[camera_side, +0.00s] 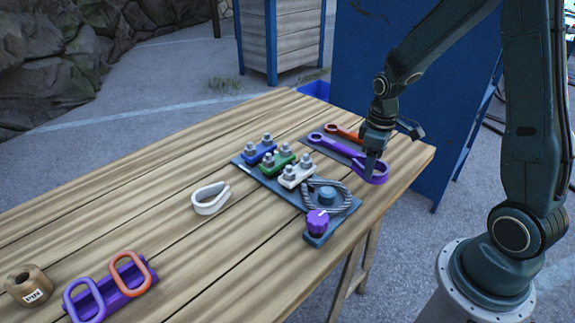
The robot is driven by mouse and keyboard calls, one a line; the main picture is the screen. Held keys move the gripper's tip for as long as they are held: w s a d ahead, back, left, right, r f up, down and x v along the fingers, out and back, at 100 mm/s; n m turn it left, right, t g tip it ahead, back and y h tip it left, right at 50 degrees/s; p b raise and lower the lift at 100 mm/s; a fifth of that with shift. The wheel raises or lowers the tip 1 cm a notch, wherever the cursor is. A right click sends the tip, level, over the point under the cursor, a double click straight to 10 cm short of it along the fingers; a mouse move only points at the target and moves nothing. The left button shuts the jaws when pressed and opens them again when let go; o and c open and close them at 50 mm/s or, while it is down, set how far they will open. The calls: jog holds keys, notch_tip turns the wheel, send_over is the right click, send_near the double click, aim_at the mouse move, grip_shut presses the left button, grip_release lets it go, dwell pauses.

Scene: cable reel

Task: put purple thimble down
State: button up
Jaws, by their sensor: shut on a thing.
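The purple thimble (376,179) is a teardrop-shaped loop in the camera_side view, near the right end of the table. My gripper (370,168) points down and is shut on it. The thimble is low, beside or over the end of a dark tool mat (311,140); I cannot tell whether it touches the surface. My fingers hide part of it. A purple ring spanner (332,146) lies on the mat and reaches towards the thimble, partly overlapping it in this view.
An orange spanner (343,131) lies behind. A dark fixture plate (268,187) carries blue, green and white clamps, a cable loop (342,191) and a purple knob (317,221). A white thimble (210,199), a purple rack (107,284) with links and a brown spool (27,285) stand leftward. Mid-left table is clear.

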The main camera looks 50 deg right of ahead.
jog(key=shift+f, duration=0.25)
jog(key=shift+f, duration=0.1)
jog(key=shift+f, duration=1.8)
jog(key=shift+f, duration=0.15)
jog(key=o, duration=1.1)
